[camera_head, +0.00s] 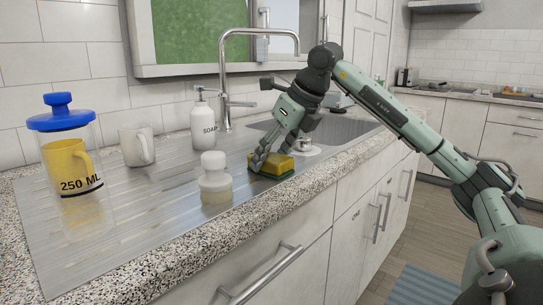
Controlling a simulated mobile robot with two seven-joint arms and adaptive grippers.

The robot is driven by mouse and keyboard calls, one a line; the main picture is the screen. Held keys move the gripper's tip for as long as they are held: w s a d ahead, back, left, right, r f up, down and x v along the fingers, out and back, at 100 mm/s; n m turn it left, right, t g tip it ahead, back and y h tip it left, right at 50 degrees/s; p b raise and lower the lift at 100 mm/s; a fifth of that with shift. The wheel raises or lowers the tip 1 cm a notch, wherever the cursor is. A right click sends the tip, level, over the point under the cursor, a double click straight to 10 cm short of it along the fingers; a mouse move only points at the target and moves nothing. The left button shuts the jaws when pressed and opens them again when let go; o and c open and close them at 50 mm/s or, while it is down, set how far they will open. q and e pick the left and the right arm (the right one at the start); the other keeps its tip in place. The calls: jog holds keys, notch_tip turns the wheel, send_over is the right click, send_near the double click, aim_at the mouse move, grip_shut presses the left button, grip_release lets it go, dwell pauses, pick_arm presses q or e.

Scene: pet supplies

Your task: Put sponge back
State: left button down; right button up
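A yellow sponge with a dark green layer (272,171) rests on or just above the metal drainboard beside the sink. My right gripper (271,158) points down at the sponge, its fingers apart and their tips at the sponge's upper part. I cannot tell whether they press on it. A small white round dish (306,151) lies just behind the sponge, partly hidden by the gripper. The sink basin (345,129) is behind my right arm. My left gripper is not in view.
A soap dispenser (204,122), a white mug (137,145), a lidded jar (73,188) with a yellow mug seen in it and a white stoppered bottle (214,182) stand on the drainboard (150,218). A tall faucet (224,80) rises behind.

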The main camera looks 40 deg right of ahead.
jog(key=shift+o, duration=0.3)
jog(key=shift+r, duration=0.2)
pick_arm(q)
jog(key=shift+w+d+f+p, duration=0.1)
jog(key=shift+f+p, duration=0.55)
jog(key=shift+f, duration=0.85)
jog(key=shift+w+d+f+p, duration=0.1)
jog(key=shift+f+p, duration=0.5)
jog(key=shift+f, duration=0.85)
pick_arm(e)
jog(key=v, duration=1.1)
jog(key=shift+s+r, duration=0.25)
jog(key=shift+r, duration=0.1)
